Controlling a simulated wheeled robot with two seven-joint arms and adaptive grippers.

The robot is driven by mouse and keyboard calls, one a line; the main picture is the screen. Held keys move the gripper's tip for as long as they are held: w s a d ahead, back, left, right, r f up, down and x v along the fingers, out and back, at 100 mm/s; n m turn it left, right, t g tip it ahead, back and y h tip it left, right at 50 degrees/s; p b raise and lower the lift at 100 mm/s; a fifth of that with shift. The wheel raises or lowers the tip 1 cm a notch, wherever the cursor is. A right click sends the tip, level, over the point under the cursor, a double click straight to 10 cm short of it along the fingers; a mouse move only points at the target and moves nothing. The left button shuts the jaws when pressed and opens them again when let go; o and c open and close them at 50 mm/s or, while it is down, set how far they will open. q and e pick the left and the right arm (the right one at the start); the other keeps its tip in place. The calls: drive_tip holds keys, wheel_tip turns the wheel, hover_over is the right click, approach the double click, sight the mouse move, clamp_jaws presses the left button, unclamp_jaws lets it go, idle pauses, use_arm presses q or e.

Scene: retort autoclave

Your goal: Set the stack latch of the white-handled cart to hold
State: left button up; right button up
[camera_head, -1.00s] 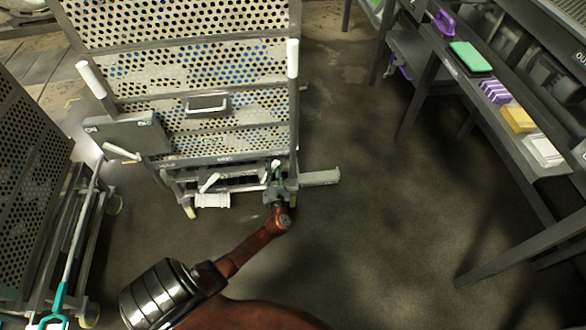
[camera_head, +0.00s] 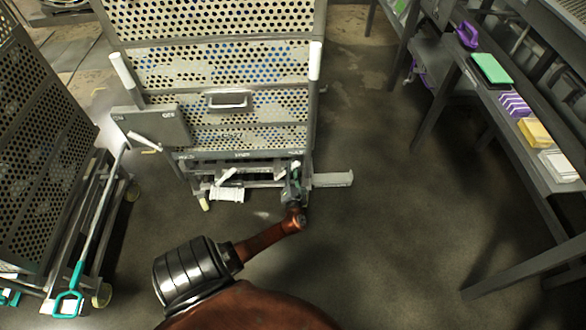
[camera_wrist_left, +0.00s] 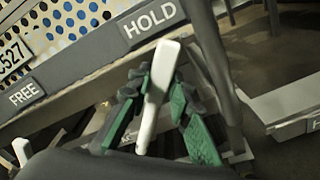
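The cart with white handles (camera_head: 123,71) stands ahead of me, a perforated metal stack on it. A strip on its lower front carries the words FREE (camera_wrist_left: 27,93) and HOLD (camera_wrist_left: 150,22). A white lever (camera_wrist_left: 160,90) points up toward HOLD, its tip just below that word. My left gripper (camera_head: 293,172) is at this lever, low at the cart's right front. In the left wrist view its green-padded fingers (camera_wrist_left: 158,88) stand on either side of the lever, with gaps beside its lower part. Pad contact near the tip is unclear. My right gripper is out of view.
A second white lever (camera_head: 226,176) tilts above a white pedal (camera_head: 227,195). A grey bar (camera_head: 333,180) juts out right of the cart. Another cart with a teal handle (camera_head: 68,302) stands left. A bench (camera_head: 545,160) lines the right; floor between is clear.

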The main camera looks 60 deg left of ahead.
use_arm(q)
drive_tip(key=o, duration=0.4)
drive_tip(key=v, duration=1.2)
idle(0.3)
